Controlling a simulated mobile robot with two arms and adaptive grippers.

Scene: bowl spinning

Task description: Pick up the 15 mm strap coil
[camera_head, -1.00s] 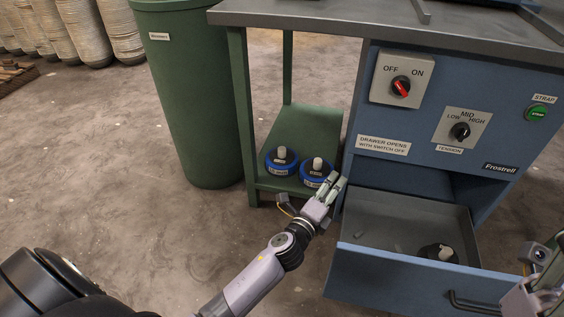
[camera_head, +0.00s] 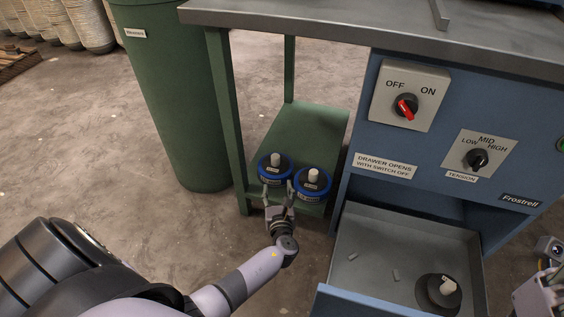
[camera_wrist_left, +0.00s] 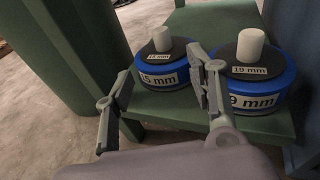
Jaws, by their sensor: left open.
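Two blue strap coils with black tops and white cores stand side by side on the low green shelf (camera_head: 310,125). The left one is the 15 mm strap coil (camera_head: 266,174); its label, partly covered by a finger, shows in the left wrist view (camera_wrist_left: 158,77). The right one is the 19 mm coil (camera_head: 318,190), with its label clear in the left wrist view (camera_wrist_left: 262,86). My left gripper (camera_head: 278,190) is open in front of the coils, one finger toward each side of the 15 mm coil's front. My right gripper (camera_head: 542,296) is cut off at the right edge.
The open drawer (camera_head: 350,235) of the blue machine holds a dark coil (camera_head: 432,292) and small scraps. A green bin (camera_head: 165,110) stands left of the shelf. A shelf leg (camera_head: 226,120) rises left of the coils. The red switch (camera_head: 406,106) is above.

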